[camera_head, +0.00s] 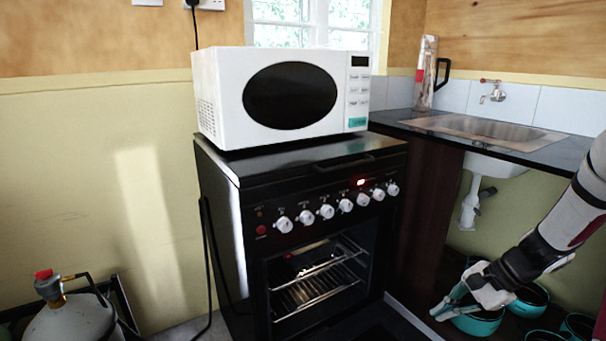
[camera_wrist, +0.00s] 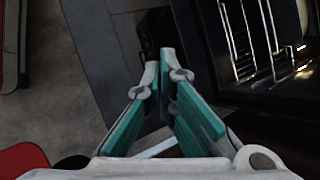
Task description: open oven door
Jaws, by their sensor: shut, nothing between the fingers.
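The black oven (camera_head: 254,262) stands in the middle of the head view, with a row of white knobs and a red display on its front. Its cavity shows clearly, with wire racks (camera_head: 315,285) inside and no upright door panel visible across it. The door seems lowered past the bottom of the picture, but I cannot tell how far. My gripper (camera_head: 440,312) is to the right of the oven, low and apart from it. Its teal fingers are closed together and empty. In the wrist view the fingertips (camera_wrist: 160,68) point past the oven's racks (camera_wrist: 262,38) at the upper right.
A white microwave (camera_head: 215,95) sits on top of the oven. To the right are a dark counter (camera_head: 559,152) with a sink and teal pots (camera_head: 480,322) below, close to my gripper. A grey gas cylinder (camera_head: 70,318) stands at the lower left. Bare floor shows in the wrist view.

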